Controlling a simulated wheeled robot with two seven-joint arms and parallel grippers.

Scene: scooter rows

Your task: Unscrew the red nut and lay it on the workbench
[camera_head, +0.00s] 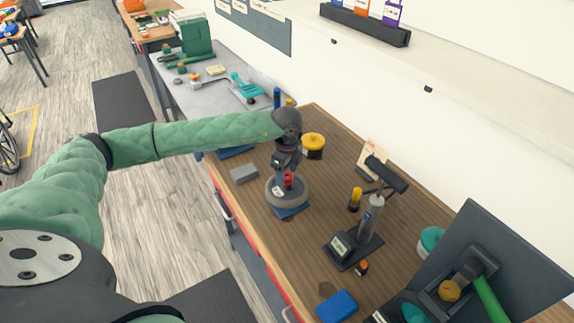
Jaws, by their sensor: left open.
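The red nut (288,179) shows at the middle of a small grey wheel (287,197) that lies flat on a blue base on the wooden workbench (318,184). My left arm, in a green quilted sleeve, reaches in from the left. Its dark gripper (285,172) points down, right over the wheel's middle, close to the nut. The jaws are open, and the gripper hides part of the nut. I cannot tell whether the fingers touch it.
A hand pump (372,218) with a gauge stands to the right. A yellow-lidded jar (313,143) stands behind the wheel, and a grey block (244,173) lies to its left. A blue block (337,306) lies near the front edge. Bare wood lies between wheel and pump.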

